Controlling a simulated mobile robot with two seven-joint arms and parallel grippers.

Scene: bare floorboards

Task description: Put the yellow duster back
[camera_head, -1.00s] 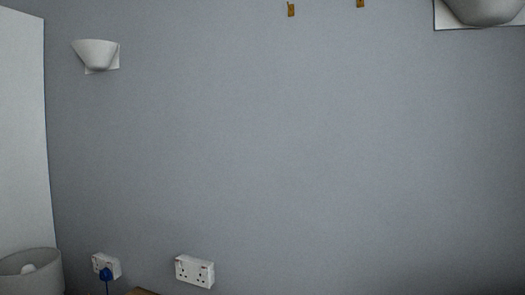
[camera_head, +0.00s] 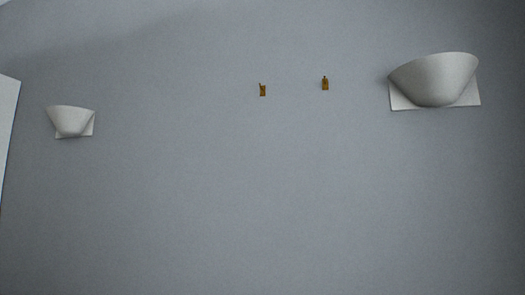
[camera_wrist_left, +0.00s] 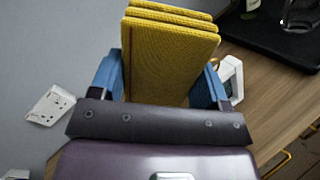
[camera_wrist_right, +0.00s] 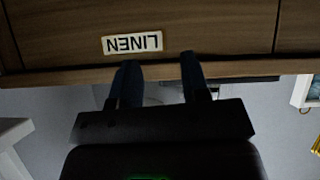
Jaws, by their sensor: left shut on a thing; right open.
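The yellow duster (camera_wrist_left: 170,55) shows in the left wrist view as a textured yellow block with stacked, folded-looking layers. My left gripper (camera_wrist_left: 160,75) is shut on it, with a blue finger on each side. My right gripper (camera_wrist_right: 157,75) is open in the right wrist view, its dark fingers apart close to a wooden front with an upside-down LINEN label (camera_wrist_right: 132,43). I see nothing held between those fingers. Neither gripper shows in the head view.
The head view shows two brass hooks (camera_head: 262,90) (camera_head: 325,84) and two wall lamps (camera_head: 72,121) (camera_head: 436,80) on a grey wall. The left wrist view shows a wooden top (camera_wrist_left: 262,85), a black tray (camera_wrist_left: 262,30), a white object (camera_wrist_left: 231,78) and a wall socket (camera_wrist_left: 50,105).

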